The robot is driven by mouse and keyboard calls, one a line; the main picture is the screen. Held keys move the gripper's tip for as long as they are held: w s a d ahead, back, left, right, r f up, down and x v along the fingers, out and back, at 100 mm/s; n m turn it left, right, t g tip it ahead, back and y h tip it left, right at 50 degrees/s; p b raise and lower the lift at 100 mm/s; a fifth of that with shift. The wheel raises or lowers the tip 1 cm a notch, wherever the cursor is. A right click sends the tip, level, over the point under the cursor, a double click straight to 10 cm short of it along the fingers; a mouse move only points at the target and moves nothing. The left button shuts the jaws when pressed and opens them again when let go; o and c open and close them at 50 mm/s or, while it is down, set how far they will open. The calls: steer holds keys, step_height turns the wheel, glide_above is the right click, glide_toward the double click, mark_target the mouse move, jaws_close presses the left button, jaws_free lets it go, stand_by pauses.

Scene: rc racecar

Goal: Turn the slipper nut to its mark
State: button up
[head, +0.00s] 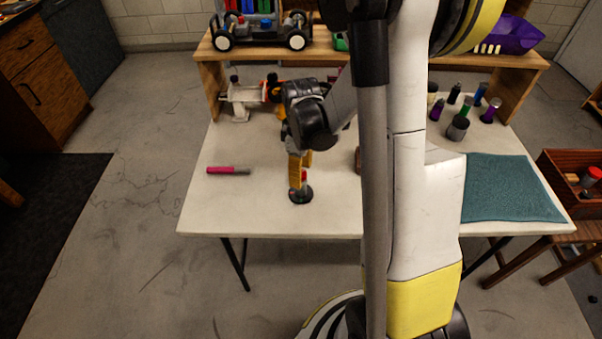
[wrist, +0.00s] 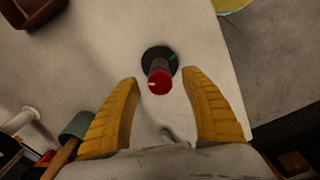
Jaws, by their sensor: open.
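A red-capped upright piece, which looks like the slipper nut (wrist: 159,82), stands on a dark round base (wrist: 150,56). A short pale mark shows on the red cap in the wrist view. In the head view the red piece (head: 304,176) and its black base (head: 301,196) are near the table's front edge. My gripper (head: 299,172) points down over it with yellow fingers. In the wrist view my gripper (wrist: 161,78) is open, with one finger on each side of the red cap and visible gaps. I cannot tell the fingertips' exact height against the cap.
A pink and grey pen-like item (head: 228,170) lies left on the white table (head: 230,212). A teal mat (head: 510,188) lies at right, with several small bottles (head: 457,128) behind it. A white stand (head: 241,98) is at back left. A car chassis (head: 262,38) sits on the shelf.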

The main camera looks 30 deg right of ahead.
steer(key=n, duration=0.6)
steer(key=shift+b, duration=0.4)
steer(key=n, duration=0.6)
steer(key=shift+b, duration=0.3)
jaws_close()
steer(key=m, duration=0.3)
steer(key=shift+m, duration=0.3)
